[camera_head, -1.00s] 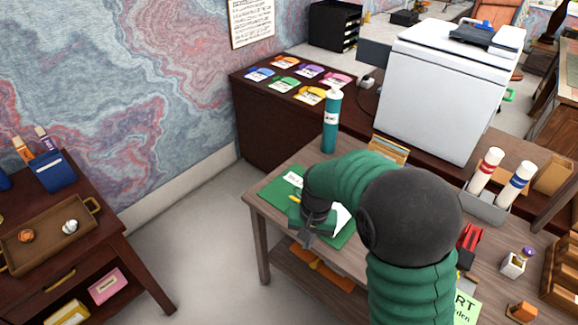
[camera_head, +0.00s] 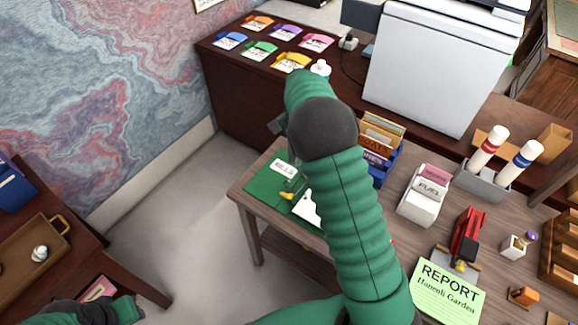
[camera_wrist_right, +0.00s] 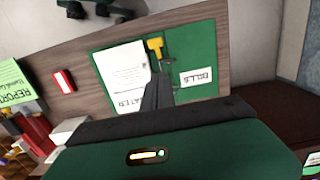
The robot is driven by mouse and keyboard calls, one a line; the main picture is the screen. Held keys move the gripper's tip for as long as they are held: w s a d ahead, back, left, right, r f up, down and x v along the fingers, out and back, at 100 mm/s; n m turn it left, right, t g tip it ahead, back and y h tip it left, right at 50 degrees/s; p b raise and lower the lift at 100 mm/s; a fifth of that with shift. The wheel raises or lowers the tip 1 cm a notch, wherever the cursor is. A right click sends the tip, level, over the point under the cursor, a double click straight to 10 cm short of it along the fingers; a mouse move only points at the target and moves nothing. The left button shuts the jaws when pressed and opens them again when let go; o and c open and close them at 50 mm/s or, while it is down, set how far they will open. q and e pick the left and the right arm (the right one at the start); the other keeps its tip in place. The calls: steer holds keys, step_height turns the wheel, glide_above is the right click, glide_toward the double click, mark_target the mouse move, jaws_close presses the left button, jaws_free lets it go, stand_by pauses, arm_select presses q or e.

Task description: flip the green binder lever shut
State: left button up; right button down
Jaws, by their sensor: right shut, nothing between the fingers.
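The green binder (camera_head: 262,184) lies open on the wooden desk's left end, with a "BILLS" label and white papers. Its yellow-tipped lever (camera_head: 287,196) is by the papers; its exact angle is hard to tell. The wrist view shows the binder (camera_wrist_right: 205,48) and yellow lever tip (camera_wrist_right: 155,46) beyond my fingers. My right gripper (camera_head: 277,125) is shut and empty, raised above and apart from the binder; its closed fingers show in the wrist view (camera_wrist_right: 157,93). My left arm shows at the head view's lower left, its fingers not clear.
A blue file holder (camera_head: 385,165), a white labelled box (camera_head: 424,195), a red stapler-like device (camera_head: 467,236) and a green report sheet (camera_head: 447,292) occupy the desk to the right. A side table with a tray (camera_head: 25,262) stands at left, across open floor.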

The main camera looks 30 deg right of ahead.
glide_toward(288, 195)
step_height(288, 195, down, 3)
steer(key=w+d, duration=0.2)
steer(key=d, duration=0.1)
steer(key=a+f, duration=0.1)
steer(key=a, duration=0.1)
steer(key=s+a+f+p, duration=0.1)
steer(key=shift+s+a+f, duration=0.1)
steer(key=shift+a+f, duration=0.2)
steer(key=shift+a, duration=0.1)
steer(key=shift+f, duration=0.1)
arm_select(q)
steer(key=shift+d+r, duration=0.4)
steer(key=shift+r, duration=0.15)
arm_select(e)
steer(key=shift+d+f, duration=0.1)
steer(key=shift+d, duration=0.2)
steer(key=shift+s+a, duration=0.1)
